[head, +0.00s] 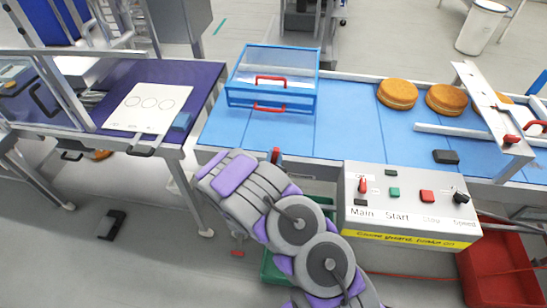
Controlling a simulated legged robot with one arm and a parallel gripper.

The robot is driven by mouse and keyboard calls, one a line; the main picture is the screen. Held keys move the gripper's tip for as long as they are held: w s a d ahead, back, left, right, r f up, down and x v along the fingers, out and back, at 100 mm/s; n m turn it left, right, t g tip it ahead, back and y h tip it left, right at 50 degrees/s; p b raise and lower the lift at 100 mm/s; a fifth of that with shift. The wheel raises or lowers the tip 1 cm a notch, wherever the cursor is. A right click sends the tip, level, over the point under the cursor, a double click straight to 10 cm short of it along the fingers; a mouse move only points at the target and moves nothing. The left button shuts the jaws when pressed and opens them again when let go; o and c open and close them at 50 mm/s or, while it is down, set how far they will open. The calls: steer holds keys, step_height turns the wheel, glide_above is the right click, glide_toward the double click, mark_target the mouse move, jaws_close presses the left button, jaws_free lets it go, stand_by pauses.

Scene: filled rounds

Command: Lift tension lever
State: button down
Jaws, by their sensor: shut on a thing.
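My gripper (228,176), grey and purple, reaches up and left to the near edge of the blue conveyor. I see it from behind and above. Its fingertips and what lies between them are hidden by its own body. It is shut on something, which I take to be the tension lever. A small red-tipped piece (275,155) shows beside the gripper's right side at the conveyor's edge. It may be part of the lever, but I cannot tell how it joins on.
A control box (410,205) with a red switch and buttons stands right of my arm. On the conveyor (345,125) are a blue clear-sided guard (272,80) and round cakes (397,94). A purple table (195,83) stands left. A red bin (500,270) is at lower right.

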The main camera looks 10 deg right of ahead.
steer(key=shift+a+r, duration=0.1)
steer(key=shift+a, duration=0.05)
steer(key=c, duration=1)
jaws_free()
steer(key=shift+w+a, duration=0.1)
steer(key=shift+o, duration=0.2)
steer(key=p+v, duration=0.1)
steer(key=v, duration=1.6)
steer(key=shift+p, duration=0.4)
steer(key=shift+a, duration=0.15)
